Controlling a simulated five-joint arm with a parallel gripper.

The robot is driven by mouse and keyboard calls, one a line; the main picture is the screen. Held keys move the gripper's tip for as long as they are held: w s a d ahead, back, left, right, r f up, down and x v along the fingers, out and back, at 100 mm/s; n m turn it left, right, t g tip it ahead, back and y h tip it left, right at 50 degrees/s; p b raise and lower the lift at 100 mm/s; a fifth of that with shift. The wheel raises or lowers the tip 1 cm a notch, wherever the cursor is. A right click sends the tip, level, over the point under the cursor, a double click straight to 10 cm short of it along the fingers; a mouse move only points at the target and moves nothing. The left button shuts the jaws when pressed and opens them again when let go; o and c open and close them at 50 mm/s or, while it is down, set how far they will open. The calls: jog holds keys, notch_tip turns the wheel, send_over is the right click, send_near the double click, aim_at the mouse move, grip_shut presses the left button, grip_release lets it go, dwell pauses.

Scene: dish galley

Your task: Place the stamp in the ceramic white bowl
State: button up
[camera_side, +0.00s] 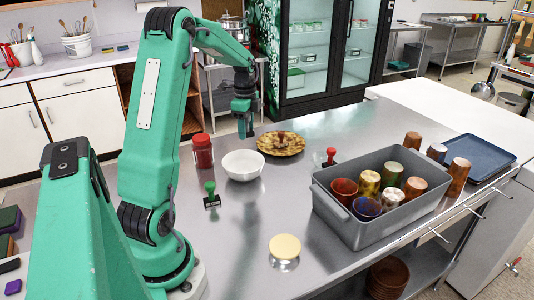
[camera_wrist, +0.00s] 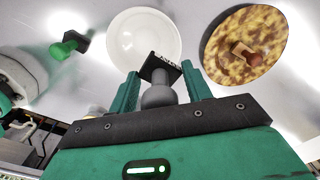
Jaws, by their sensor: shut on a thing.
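My gripper (camera_side: 243,128) is above the steel counter, just behind the white bowl in the side view. In the wrist view the gripper (camera_wrist: 160,82) is shut on a stamp with a grey rounded handle (camera_wrist: 157,96) and a black square base. The held stamp is hard to make out in the side view. The ceramic white bowl (camera_side: 243,166) stands upright and looks empty; it also shows in the wrist view (camera_wrist: 140,36), beyond the stamp's base. The stamp overlaps the bowl's edge in that picture, apart from it in the side view.
A brown patterned plate (camera_side: 295,148) bears a brown-handled stamp (camera_side: 281,138). A green stamp (camera_side: 210,195), a red jar (camera_side: 203,152), a red stamp (camera_side: 330,156) and a yellow-lidded jar (camera_side: 285,248) stand around. A grey bin (camera_side: 345,222) with several cups is at right.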

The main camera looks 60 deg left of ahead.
jog(key=shift+s+d+r, duration=0.3)
jog(key=shift+s+d, duration=0.2)
jog(key=shift+s, duration=0.1)
jog(key=shift+s+d+r, duration=0.3)
jog(key=shift+s+d, duration=0.15)
jog(key=shift+s, duration=0.15)
jog(key=shift+f, duration=0.15)
send_near(243, 157)
jog(key=shift+s+d+f, duration=0.35)
jog(key=shift+d+f, duration=0.55)
jog(key=shift+f, duration=0.15)
jog(key=shift+s+d+f, duration=0.4)
jog(key=shift+d+f, duration=0.5)
jog(key=shift+f, duration=0.2)
jog(key=shift+s+d+f, duration=0.35)
jog(key=shift+d+f, duration=0.55)
jog(key=shift+f, duration=0.15)
jog(key=o, duration=1)
